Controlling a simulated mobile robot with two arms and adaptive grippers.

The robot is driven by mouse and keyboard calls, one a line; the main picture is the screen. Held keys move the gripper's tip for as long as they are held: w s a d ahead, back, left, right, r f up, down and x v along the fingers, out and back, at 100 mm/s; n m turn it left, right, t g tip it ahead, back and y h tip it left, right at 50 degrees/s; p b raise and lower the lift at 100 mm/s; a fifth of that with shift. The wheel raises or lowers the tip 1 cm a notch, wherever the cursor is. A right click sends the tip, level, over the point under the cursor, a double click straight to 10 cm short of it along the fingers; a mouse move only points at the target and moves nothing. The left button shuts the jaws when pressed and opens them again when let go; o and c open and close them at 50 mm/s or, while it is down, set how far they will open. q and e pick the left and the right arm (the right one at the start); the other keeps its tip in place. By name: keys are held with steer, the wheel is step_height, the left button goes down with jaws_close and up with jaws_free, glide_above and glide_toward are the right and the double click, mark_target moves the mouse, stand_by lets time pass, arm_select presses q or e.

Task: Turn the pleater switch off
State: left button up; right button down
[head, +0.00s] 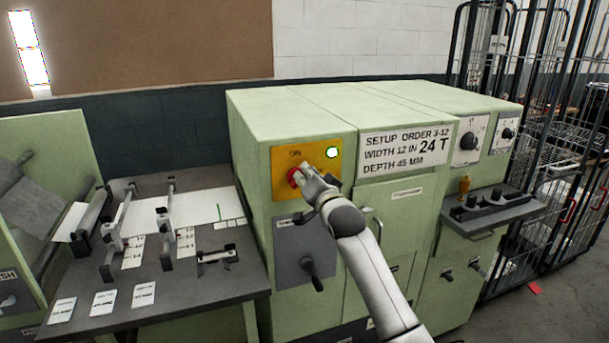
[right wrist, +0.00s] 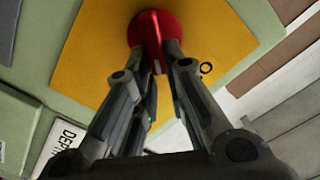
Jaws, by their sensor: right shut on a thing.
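The pleater switch is a red rotary knob (head: 295,177) on a yellow plate (head: 284,160) on the front of the green machine (head: 258,140). The word above it looks like "ON", and a lamp (head: 332,153) at the plate's upper right glows pale green. My right gripper (head: 304,184) is at the knob, shut on it. In the right wrist view, the two fingers (right wrist: 163,62) sit on either side of the ridge of the red knob (right wrist: 150,32). The fingers partly hide the knob in the head view. My left gripper is not in view.
A grey panel with a black lever (head: 313,275) is below the plate. A setup-order sign (head: 405,146) is to its right, above a door. A dark table (head: 205,285) with clamps, paper and cards stands left. Wire cage carts (head: 560,200) stand right.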

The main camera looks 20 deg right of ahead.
steer(key=shift+d+f+m+p, duration=0.15)
steer(key=shift+f+m+p, duration=0.4)
steer(key=shift+m, duration=1.15)
steer(key=shift+d+f+m+p, duration=0.15)
steer(key=shift+m+p, duration=0.75)
steer(key=shift+m, duration=0.8)
steer(key=shift+d+f+m+p, duration=0.25)
steer(key=shift+m+p, duration=0.5)
steer(key=shift+m, duration=0.95)
steer(key=shift+a+f, duration=0.1)
steer(key=c, duration=1.5)
jaws_free()
steer(key=shift+s, duration=3.75)
